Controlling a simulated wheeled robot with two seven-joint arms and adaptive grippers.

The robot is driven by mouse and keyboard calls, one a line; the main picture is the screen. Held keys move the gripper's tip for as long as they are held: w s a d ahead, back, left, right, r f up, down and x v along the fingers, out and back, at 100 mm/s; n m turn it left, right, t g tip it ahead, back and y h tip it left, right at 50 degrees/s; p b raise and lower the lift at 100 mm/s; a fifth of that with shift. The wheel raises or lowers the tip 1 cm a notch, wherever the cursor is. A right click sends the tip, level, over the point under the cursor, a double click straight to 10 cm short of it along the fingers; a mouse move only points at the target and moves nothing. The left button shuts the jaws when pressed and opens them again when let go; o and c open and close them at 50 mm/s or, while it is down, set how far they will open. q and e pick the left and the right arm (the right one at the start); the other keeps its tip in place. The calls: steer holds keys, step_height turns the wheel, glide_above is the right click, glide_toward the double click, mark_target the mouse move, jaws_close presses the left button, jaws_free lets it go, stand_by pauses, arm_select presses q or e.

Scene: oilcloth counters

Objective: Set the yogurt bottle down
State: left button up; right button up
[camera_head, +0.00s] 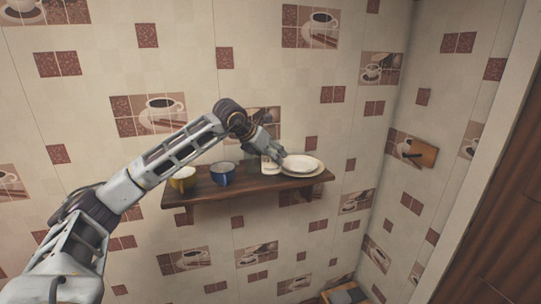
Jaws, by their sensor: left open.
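A small white item (270,164), which may be the yogurt bottle, stands on the wooden wall shelf (235,188), just left of the white plates. It is partly hidden by my left gripper. My left gripper (272,149) is open at the shelf, right above and beside this white item; whether the fingers touch it is too small to tell. My left arm reaches in from the lower left. My right gripper is out of view.
White plates (302,164) are stacked at the shelf's right end. The tiled wall is close behind.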

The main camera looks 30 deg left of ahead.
arm_select(q)
steer(key=shift+c, duration=0.5)
steer(key=c, duration=0.9)
steer(key=shift+r, duration=0.15)
step_height(320, 180, up, 18)
steer(key=shift+f, duration=0.15)
stand_by(1.3)
